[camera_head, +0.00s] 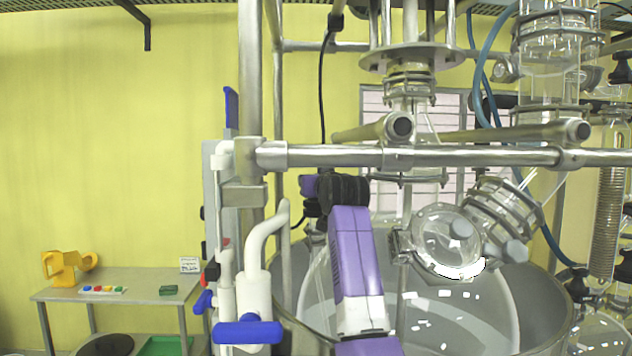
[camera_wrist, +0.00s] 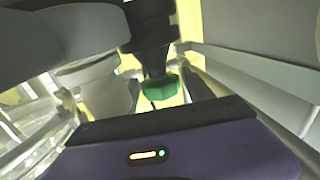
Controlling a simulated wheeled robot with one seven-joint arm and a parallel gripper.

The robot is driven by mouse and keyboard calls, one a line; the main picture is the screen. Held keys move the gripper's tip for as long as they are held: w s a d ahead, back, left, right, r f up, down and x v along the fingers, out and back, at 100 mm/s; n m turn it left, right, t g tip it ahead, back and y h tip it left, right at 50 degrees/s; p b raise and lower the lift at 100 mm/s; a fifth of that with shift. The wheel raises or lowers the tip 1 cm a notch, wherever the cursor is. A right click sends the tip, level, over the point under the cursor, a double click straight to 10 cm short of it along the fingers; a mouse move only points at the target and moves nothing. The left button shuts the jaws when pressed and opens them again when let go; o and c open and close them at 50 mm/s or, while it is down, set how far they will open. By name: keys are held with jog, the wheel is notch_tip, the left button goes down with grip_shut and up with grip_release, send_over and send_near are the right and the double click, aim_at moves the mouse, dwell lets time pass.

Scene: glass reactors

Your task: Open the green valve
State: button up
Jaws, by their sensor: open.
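The green valve (camera_wrist: 160,88) shows in the wrist view as a small faceted green knob. It sits under a dark, thick fitting, just above and beyond the edge of my gripper. I do not see it in the head view. My gripper (camera_wrist: 180,150) shows in the wrist view as a purple body with a dark top edge and small lights. I cannot make out its fingertips. It is open, and no object shows held in it. I cannot tell whether it touches the knob. In the head view my purple arm reaches up in front of the glass vessel.
A large glass reactor vessel (camera_head: 540,300) fills the right. Metal frame bars (camera_head: 340,156) cross above my arm. A white pipe with a blue handle (camera_head: 248,332) stands left of it. A small table (camera_head: 130,280) is at the far left.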

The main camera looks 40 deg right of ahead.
jog(key=shift+m+g+h, duration=2)
jog(key=shift+m+h, duration=0.1)
jog(key=shift+h, duration=0.6)
jog(key=c, duration=1.1)
jog(key=shift+d+f+n+t+y, duration=0.1)
jog(key=shift+f+n+t+y, duration=0.05)
jog(key=shift+n+t+y, duration=1.95)
jog(key=shift+n+y, duration=0.1)
jog(key=shift+y, duration=0.6)
jog(key=shift+a+y, duration=0.2)
jog(key=shift+y, duration=0.1)
